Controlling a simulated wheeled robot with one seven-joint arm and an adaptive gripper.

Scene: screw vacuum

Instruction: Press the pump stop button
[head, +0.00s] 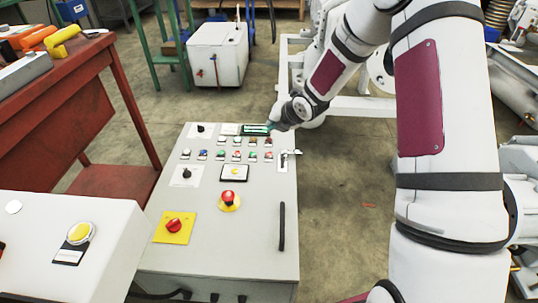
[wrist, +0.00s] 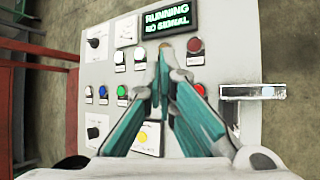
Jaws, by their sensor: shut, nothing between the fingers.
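The grey control panel (head: 262,240) has rows of small round buttons, and their labels are too small to read, so I cannot tell which is pump stop. Green (wrist: 121,90), blue (wrist: 103,91) and white (wrist: 119,57) buttons also show. My gripper (wrist: 162,72) is shut and empty over the button rows, below the lit display (wrist: 170,22) reading RUNNING, NO SIGNAL. Its fingers hide part of the panel. Contact cannot be told.
A red emergency knob (head: 228,197) and a red rotary switch (head: 174,226) on yellow are nearer on the panel. A metal latch (wrist: 252,91) projects at its right. A red workbench (head: 75,110) stands left, and a white box (head: 218,52) behind.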

